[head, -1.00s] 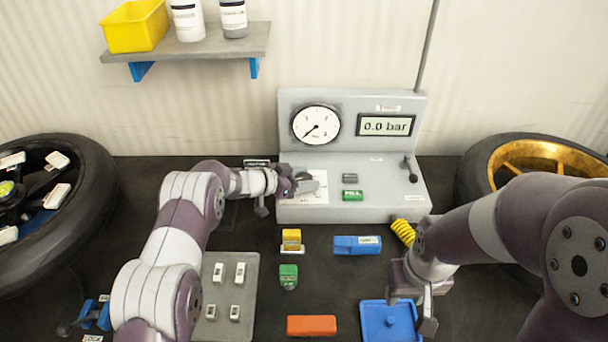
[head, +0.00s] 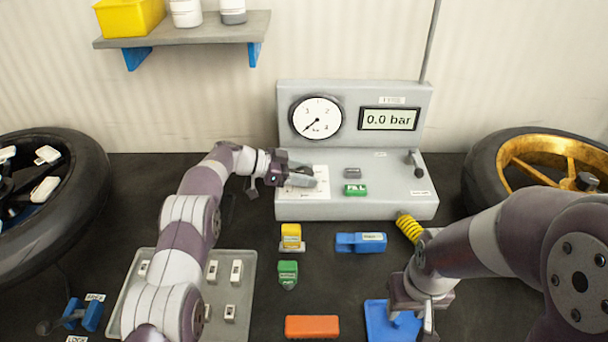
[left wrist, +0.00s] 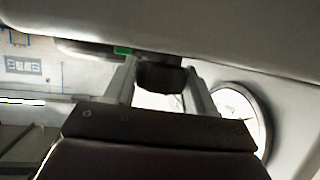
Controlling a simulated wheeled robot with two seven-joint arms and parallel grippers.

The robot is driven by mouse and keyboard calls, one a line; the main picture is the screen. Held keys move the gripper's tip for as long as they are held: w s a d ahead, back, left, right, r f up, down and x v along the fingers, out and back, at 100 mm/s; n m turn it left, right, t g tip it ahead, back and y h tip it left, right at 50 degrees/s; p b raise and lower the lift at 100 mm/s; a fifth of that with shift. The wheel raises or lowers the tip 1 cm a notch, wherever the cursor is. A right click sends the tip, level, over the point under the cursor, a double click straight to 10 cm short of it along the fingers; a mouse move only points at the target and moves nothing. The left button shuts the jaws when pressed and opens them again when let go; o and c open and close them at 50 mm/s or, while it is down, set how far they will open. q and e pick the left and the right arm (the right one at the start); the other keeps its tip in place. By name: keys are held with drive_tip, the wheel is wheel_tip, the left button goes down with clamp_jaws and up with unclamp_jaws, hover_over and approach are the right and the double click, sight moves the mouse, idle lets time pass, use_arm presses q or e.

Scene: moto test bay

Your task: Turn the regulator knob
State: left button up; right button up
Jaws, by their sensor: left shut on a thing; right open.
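The grey regulator panel (head: 400,205) stands at the back of the bench, with a round gauge (head: 316,118) and a display (head: 388,119) reading 0.0 bar. My left gripper (head: 304,180) is at the left part of the panel's sloping top, over a white printed sheet. In the left wrist view its two fingers are closed around a dark knob (left wrist: 160,76). The knob is hidden behind the gripper in the head view. My right gripper (head: 412,322) is open and empty, pointing down over a blue tray (head: 378,330).
A green button (head: 355,190) and a lever (head: 415,163) are on the panel to the right. Yellow, green, blue and orange pieces lie in front. Wheels with tyres stand at the left (head: 75,175) and right (head: 490,165). A shelf (head: 195,30) hangs above left.

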use_arm(q)
drive_tip(key=o, duration=1)
drive_tip(key=shift+c, duration=0.2)
drive_tip(key=v, duration=1.3)
drive_tip(key=s+d+r+n+t+h, duration=0.25)
drive_tip(key=s+d+r+t, duration=0.2)
drive_tip(key=d+r, duration=0.7)
drive_tip(key=s+a+f+n+t+y, duration=0.1)
drive_tip(key=a+f+n+t+y, duration=0.1)
drive_tip(key=a+f+n+y, duration=0.3)
drive_tip(key=s+a+f+n+t+y, duration=0.2)
drive_tip(key=f+y, duration=0.1)
drive_tip(key=f, duration=0.4)
drive_tip(key=shift+m, duration=0.25)
drive_tip(key=x, duration=1.3)
drive_tip(key=shift+d+r, duration=0.2)
drive_tip(key=shift+r, duration=0.15)
